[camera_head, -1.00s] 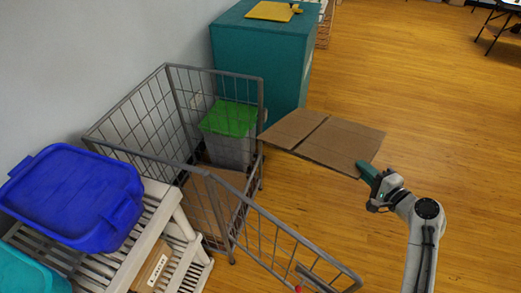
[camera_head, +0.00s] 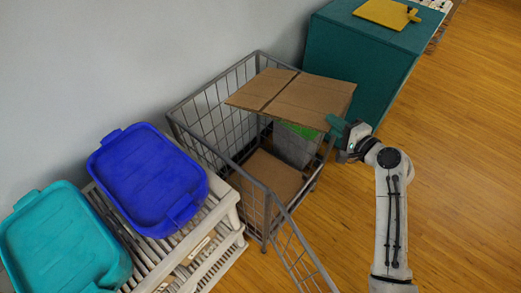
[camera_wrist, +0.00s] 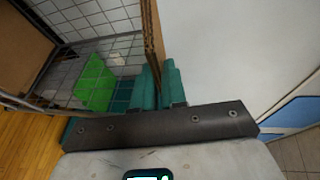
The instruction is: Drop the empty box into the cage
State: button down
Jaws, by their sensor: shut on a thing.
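The empty box is a flattened brown cardboard sheet (camera_head: 290,95) with a crease across it. My gripper (camera_head: 338,128) is shut on its near right corner and holds it roughly level over the cage. In the wrist view the cardboard (camera_wrist: 152,35) shows edge-on between the teal fingers (camera_wrist: 160,88). The cage (camera_head: 262,178) is a grey wire-mesh cart, open at the top, with its front gate (camera_head: 300,262) swung outward. Inside it are another brown cardboard piece (camera_head: 268,175) and a grey bin with a green lid (camera_head: 292,148), partly hidden by the held sheet.
A white slatted rack (camera_head: 222,208) stands left of the cage, bearing a blue lidded tote (camera_head: 150,175) and a teal tote (camera_head: 60,245). A teal cabinet (camera_head: 360,60) with a yellow board (camera_head: 385,12) stands behind. The wooden floor at right is clear.

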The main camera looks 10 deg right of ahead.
jog(key=shift+w+a+r, duration=0.3)
jog(key=shift+w+a, duration=0.3)
jog(key=shift+w, duration=0.2)
jog(key=shift+w+f, duration=0.1)
jog(key=shift+f, duration=0.05)
jog(key=shift+y, duration=0.3)
notch_tip(320, 180, down, 6)
jog(key=b, duration=0.5)
jog(key=shift+r, duration=0.2)
jog(key=c, duration=1.1)
grip_release()
jog(key=b+v, duration=0.2)
jog(key=v, duration=0.9)
jog(key=shift+r, duration=0.2)
jog(key=shift+a, duration=0.1)
